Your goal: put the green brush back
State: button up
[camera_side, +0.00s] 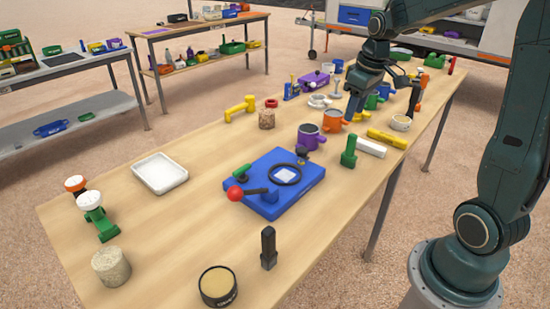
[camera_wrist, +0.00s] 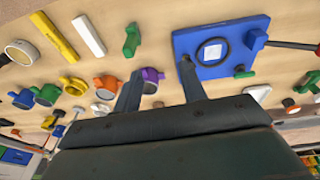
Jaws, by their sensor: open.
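A green block-like piece with a narrower top (camera_side: 349,152) stands on the table beside the white bar; it also shows in the wrist view (camera_wrist: 131,40). I cannot tell for sure which of these is the green brush. My gripper (camera_side: 357,105) is above the far half of the table, near the mugs. In the wrist view its two fingers (camera_wrist: 161,66) are spread with nothing between them.
A purple mug (camera_side: 310,138) and an orange mug (camera_side: 334,121) stand near my gripper. A white bar (camera_side: 370,147) and a yellow bar (camera_side: 387,138) lie near the right edge. A white tray (camera_side: 160,173) is at left. Bare wood shows around the tray.

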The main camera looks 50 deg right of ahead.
jog(key=s+a+r+t, duration=0.1)
jog(key=s+a+r, duration=0.1)
jog(key=s+a, duration=0.6)
jog(key=s+a+r+t, duration=0.2)
jog(key=s+a+r, duration=0.1)
jog(key=s+a, duration=0.5)
jog(key=shift+s+a+r, duration=0.15)
jog(key=shift+a+r, duration=0.1)
jog(key=shift+a, duration=0.55)
